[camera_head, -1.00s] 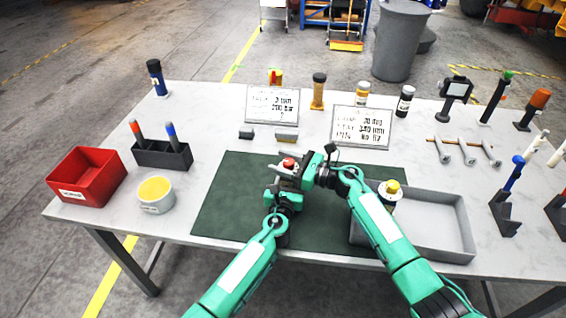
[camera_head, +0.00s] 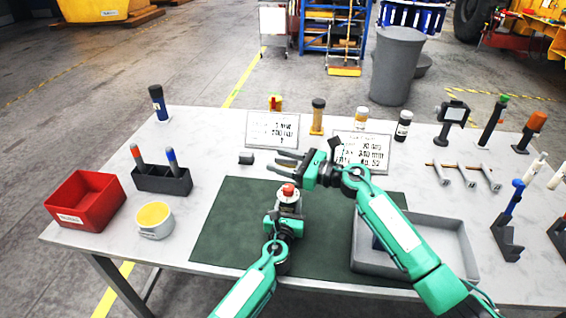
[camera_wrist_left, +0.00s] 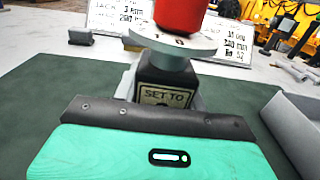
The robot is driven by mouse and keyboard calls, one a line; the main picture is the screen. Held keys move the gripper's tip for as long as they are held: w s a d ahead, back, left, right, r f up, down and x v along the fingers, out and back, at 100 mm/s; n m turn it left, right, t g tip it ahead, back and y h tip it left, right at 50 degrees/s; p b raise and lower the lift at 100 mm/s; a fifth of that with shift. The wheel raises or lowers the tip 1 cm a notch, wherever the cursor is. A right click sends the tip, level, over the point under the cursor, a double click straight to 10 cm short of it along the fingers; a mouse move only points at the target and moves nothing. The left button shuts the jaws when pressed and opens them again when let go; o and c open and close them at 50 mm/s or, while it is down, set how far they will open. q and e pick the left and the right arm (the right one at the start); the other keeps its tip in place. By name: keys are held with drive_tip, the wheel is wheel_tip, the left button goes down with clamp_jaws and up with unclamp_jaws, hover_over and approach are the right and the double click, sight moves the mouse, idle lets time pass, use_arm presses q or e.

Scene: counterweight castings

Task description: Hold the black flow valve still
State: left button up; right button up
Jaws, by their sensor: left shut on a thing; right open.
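The black flow valve (camera_wrist_left: 166,88) shows in the left wrist view with a "SET TO" label, a pale dial on top and a red knob. In the head view the valve (camera_head: 289,200) stands upright over the green mat, red knob up. My left gripper (camera_head: 287,216) is shut on its lower part from the front; the fingertips are largely hidden. My right gripper (camera_head: 281,162) is open and empty, just behind and above the valve, apart from it.
A red bin (camera_head: 86,203), a yellow-topped pot (camera_head: 155,220) and a dark holder (camera_head: 163,181) stand left. Two sign plates (camera_head: 272,131) (camera_head: 362,148) stand behind.

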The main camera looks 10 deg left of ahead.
use_arm(q)
drive_tip(key=o, duration=1.5)
drive_tip(key=shift+w+f, duration=0.1)
drive_tip(key=shift+f, duration=0.05)
drive_tip(key=shift+c, duration=0.2)
